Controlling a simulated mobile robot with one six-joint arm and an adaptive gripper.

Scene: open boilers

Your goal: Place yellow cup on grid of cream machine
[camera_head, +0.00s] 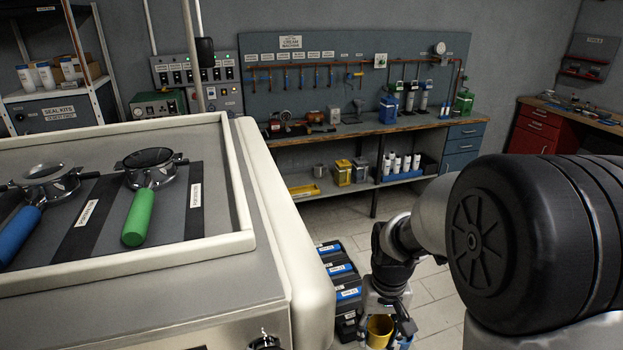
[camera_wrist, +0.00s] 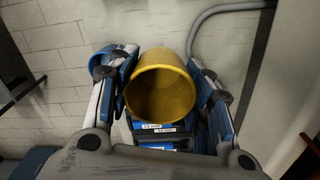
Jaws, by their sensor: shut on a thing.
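The yellow cup (camera_head: 379,331) is between the fingers of my gripper (camera_head: 388,318), low beside the right end of the cream machine (camera_head: 275,210). In the wrist view, the yellow cup (camera_wrist: 160,95) shows its open mouth to the camera, with one finger of my gripper (camera_wrist: 159,62) against each side. The gripper is shut on it. The machine's front is mostly out of the head view; only a dark fitting (camera_head: 265,342) shows at the lower edge. I cannot make out the grid in either view.
A tray on the machine top holds a green-handled portafilter (camera_head: 147,178) and a blue-handled one (camera_head: 38,190). Blue-topped boxes (camera_head: 341,275) stand on the floor beside the machine. A blue round rim (camera_wrist: 101,60) shows behind the left finger. A workbench (camera_head: 360,127) stands farther back.

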